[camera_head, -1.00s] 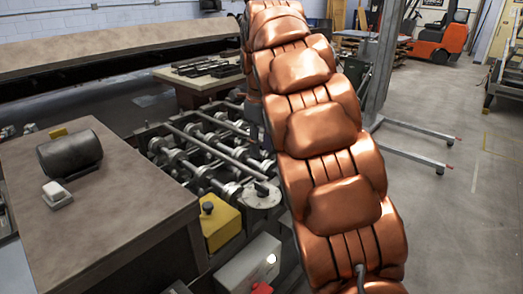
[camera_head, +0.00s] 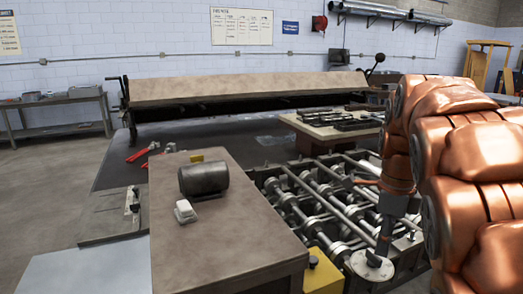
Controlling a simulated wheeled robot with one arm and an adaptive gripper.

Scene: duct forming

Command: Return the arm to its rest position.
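My copper-coloured arm (camera_head: 480,160) fills the right side of the head view, bent, with its far section pointing down. My gripper (camera_head: 384,238) appears as a narrow dark part below that section, over the right end of the roller machine (camera_head: 310,205). It is small and partly lost against the rollers, so I cannot tell whether its fingers are open or shut. I see nothing held in it. A round metal disc (camera_head: 368,266) of the machine lies just below; I cannot tell whether they touch.
A brown-topped workbench (camera_head: 215,250) with a dark cylinder (camera_head: 204,178) and a small white block (camera_head: 185,211) stands left of the rollers. A long folding machine (camera_head: 240,88) stands behind. A yellow box (camera_head: 322,275) sits at the machine's front. Floor at far left is clear.

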